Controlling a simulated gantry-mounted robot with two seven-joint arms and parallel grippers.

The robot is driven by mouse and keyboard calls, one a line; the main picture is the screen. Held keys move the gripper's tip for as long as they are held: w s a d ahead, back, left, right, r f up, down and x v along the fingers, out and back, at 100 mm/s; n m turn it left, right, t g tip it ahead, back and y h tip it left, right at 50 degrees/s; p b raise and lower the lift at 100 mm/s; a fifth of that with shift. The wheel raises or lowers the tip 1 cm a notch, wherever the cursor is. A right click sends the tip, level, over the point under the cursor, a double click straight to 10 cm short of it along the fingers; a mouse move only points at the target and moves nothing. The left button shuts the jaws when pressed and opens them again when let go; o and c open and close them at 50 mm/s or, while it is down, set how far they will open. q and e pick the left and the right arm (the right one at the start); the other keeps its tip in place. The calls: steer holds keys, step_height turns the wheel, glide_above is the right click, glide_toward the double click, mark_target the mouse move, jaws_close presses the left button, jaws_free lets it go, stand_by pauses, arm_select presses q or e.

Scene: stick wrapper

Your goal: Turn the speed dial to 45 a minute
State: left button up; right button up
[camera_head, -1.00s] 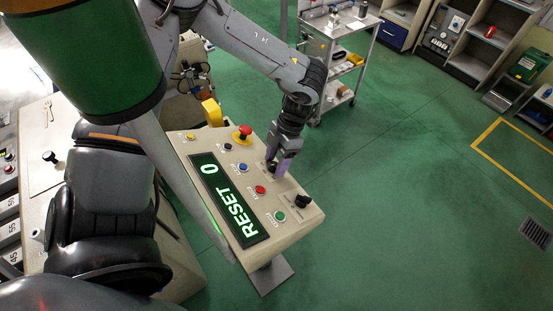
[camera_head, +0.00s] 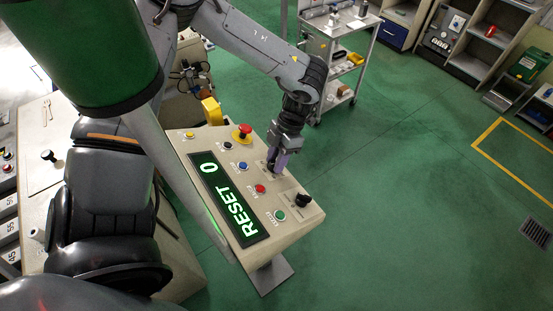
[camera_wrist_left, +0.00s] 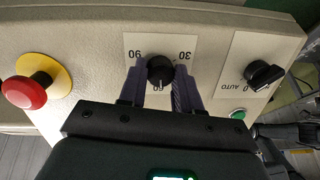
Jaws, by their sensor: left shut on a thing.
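The speed dial (camera_wrist_left: 160,68) is a round black knob on a pale plate marked 30, 60 and 90; the numbers appear upside down in the left wrist view. My left gripper (camera_head: 275,170) reaches down onto the console (camera_head: 300,226), and its fingers (camera_wrist_left: 161,90) are shut on the dial, one on each side. The dial sits near the 60 mark side; I cannot tell exactly where its pointer stands. In the head view the fingers mostly hide the dial. The display (camera_head: 229,198) reads RESET and 0 in green. My right gripper is not in view.
A red emergency button (camera_head: 243,131) on a yellow base sits at the panel's far end. A black 0/AUTO selector (camera_head: 304,200) is beside the dial plate. Blue, red and green buttons line the panel. A trolley (camera_head: 340,60) stands behind; the floor to the right is clear.

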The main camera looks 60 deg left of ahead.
arm_select(q)
steer(key=n+b, duration=0.2)
steer(key=shift+f+n, duration=0.15)
steer(key=shift+n, duration=0.25)
steer(key=n+b, duration=0.2)
steer(key=shift+n, duration=0.3)
steer(key=n+b, duration=0.1)
steer(key=n, duration=0.2)
steer(key=shift+y+b, duration=0.4)
steer(key=shift+n+b, duration=0.45)
steer(key=shift+n, duration=0.75)
steer(key=shift+r, duration=0.2)
steer(key=o, duration=1.1)
steer(key=shift+c, duration=0.2)
steer(key=p+v, duration=0.1)
steer(key=v, duration=0.9)
steer(key=shift+w+d+r, duration=0.15)
steer(key=shift+w+r, duration=0.05)
steer(key=shift+r, duration=0.15)
